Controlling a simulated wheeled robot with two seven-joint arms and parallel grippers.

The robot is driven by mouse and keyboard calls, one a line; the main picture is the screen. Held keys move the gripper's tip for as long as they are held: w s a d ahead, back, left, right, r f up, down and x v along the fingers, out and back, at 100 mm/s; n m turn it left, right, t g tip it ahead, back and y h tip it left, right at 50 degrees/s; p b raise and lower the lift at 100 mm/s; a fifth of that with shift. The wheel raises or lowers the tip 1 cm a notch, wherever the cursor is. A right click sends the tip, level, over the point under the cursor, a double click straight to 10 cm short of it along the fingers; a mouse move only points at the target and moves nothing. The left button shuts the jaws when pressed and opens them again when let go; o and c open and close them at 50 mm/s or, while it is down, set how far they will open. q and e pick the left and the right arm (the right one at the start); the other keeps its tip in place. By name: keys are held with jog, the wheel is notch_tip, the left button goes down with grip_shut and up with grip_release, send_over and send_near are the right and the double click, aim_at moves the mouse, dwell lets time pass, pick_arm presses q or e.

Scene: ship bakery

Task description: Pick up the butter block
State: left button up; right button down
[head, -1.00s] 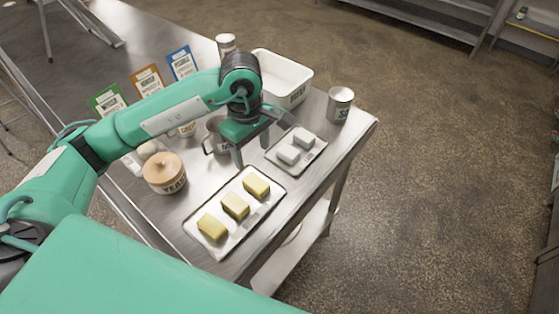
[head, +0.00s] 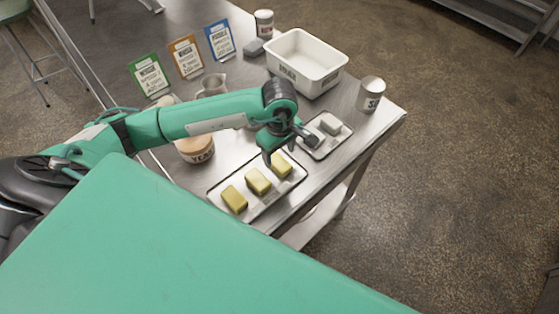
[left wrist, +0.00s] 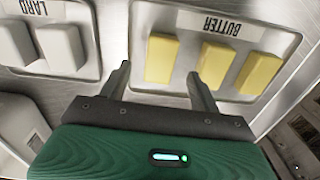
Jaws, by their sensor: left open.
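Three yellow butter blocks lie in a row on the white butter tray (head: 272,196) in the head view: the near block (head: 234,200), the middle block (head: 258,182) and the far block (head: 281,165). My left gripper (head: 290,149) is open and empty above the far end of the tray, by the far block. In the left wrist view my left gripper (left wrist: 159,71) has its two fingers spread. The leftmost butter block (left wrist: 161,58) shows between the fingertips and appears beyond them, with no visible contact. My right gripper is out of view.
The lard tray (head: 340,140) with white blocks lies just right of my left gripper, which partly hides it. A white bin (head: 312,80), a tin (head: 370,95), a yeast jar (head: 196,150), a metal jug (head: 212,84) and three cards stand on the steel table.

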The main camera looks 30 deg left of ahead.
pick_arm(q)
notch_tip(320, 180, down, 3)
jog(key=shift+r+p, duration=0.1)
jog(key=shift+p, duration=0.6)
jog(key=shift+f, duration=0.3)
jog(key=c, duration=0.9)
jog(key=shift+c, duration=1)
